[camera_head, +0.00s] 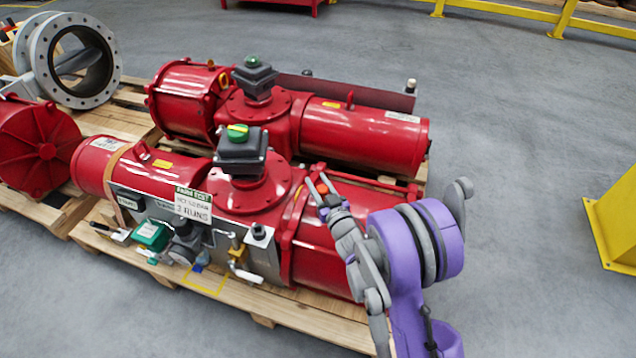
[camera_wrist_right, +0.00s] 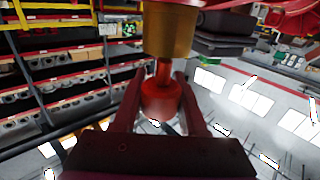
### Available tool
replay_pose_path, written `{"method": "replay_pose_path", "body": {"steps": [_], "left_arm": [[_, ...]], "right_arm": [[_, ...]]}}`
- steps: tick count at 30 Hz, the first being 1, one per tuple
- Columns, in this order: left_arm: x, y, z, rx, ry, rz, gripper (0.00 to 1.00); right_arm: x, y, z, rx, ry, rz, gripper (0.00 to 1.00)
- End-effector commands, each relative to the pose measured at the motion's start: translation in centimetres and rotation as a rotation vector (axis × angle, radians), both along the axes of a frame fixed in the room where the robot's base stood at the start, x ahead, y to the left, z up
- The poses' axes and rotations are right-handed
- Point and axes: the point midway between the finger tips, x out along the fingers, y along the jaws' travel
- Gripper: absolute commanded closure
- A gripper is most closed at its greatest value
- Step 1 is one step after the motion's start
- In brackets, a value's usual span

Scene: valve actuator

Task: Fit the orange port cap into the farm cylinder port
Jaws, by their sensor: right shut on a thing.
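My right gripper (camera_head: 320,185) is over the front red actuator (camera_head: 325,243), near its right-hand cylinder. In the right wrist view, the gripper (camera_wrist_right: 161,78) is shut on the orange port cap (camera_wrist_right: 162,100), whose round head sits between the fingers. The cap's narrow stem points up at a brass-coloured round fitting (camera_wrist_right: 170,32), which looks like the port. The stem's upper end meets the fitting's lower edge in the picture; I cannot tell whether it is inside or only in front. My left gripper is out of view.
A second red actuator (camera_head: 365,135) lies behind the front one. A "FARM EAST" sign (camera_head: 193,204) hangs on the front unit. The wooden pallet (camera_head: 262,320) carries them. A flanged valve (camera_head: 75,60) stands at the back left. A yellow post (camera_head: 615,225) stands right, with clear floor between.

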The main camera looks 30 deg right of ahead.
Motion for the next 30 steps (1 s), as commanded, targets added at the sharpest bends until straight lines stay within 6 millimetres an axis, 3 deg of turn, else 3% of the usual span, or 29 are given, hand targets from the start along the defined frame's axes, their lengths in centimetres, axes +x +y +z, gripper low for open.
{"method": "replay_pose_path", "body": {"steps": [23, 24, 30], "left_arm": [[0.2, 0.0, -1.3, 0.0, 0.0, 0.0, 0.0], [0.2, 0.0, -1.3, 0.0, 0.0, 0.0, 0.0], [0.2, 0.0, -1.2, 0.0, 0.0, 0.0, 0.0]], "right_arm": [[0.0, 0.0, -2.0, 0.0, 0.001, 0.0, 1.0], [0.0, 0.0, -2.1, 0.0, 0.001, 0.0, 0.57], [0.0, 0.0, -2.0, 0.0, 0.001, 0.0, 0.24]]}}
